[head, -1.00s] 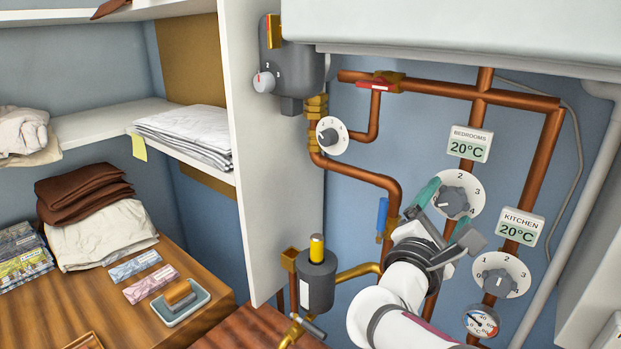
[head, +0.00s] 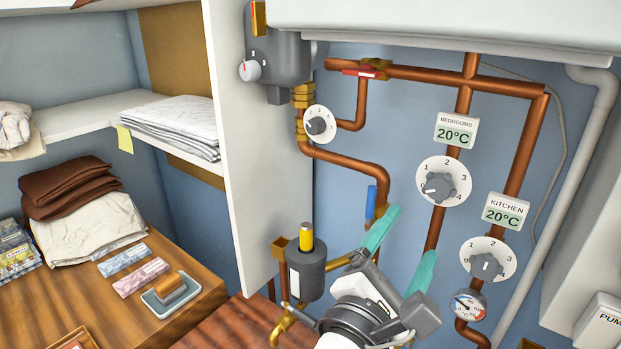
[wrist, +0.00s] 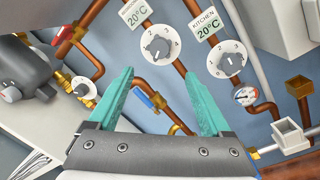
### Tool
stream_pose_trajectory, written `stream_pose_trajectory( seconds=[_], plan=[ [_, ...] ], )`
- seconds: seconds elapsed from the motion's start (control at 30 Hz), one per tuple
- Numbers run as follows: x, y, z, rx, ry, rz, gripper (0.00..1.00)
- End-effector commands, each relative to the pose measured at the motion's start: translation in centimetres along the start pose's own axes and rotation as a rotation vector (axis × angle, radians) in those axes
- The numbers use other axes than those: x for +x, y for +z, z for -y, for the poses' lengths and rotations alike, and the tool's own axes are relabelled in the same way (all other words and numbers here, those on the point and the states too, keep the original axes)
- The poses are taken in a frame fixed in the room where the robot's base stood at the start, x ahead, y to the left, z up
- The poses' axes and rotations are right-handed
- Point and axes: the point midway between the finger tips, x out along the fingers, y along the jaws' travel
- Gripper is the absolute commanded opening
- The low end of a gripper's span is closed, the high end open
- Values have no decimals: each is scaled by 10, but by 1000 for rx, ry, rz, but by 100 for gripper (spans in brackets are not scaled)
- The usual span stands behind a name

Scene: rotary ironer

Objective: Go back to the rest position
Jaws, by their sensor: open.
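My gripper (head: 400,252) is open and empty, its two teal fingers spread apart. In the head view it is low in front of the copper pipes, below the bedrooms dial (head: 444,182) and left of the kitchen dial (head: 488,262). In the wrist view my gripper (wrist: 160,95) has nothing between its fingers but pipe and wall behind. The bedrooms dial also shows in the wrist view (wrist: 160,44), above the fingers, with the kitchen dial (wrist: 227,59) to its right. Neither dial is touched.
A dark grey valve body with a yellow cap (head: 306,262) stands left of my gripper. A pressure gauge (head: 467,305) is to its right. A white cabinet panel (head: 250,170) divides the pipes from the shelves. The wooden counter (head: 200,330) holds folded cloths (head: 70,190) and small packets.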

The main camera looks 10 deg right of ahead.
Motion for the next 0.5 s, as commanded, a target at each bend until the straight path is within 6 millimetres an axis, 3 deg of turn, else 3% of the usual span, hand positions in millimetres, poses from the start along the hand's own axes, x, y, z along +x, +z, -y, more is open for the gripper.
stream_pose_trajectory(
  seconds=[0.17, 0.27, 0.37, 0.43, 0.5],
  plan=[
    [0, 0, 0, 0, 0, 0, 83],
    [2, 4, 18, 39, -76, 5, 83],
    [-4, 12, 87, 210, -379, 33, 83],
    [-33, 9, 153, 427, -707, 80, 83],
    [-82, -7, 201, 682, -1049, 149, 83]
  ],
)
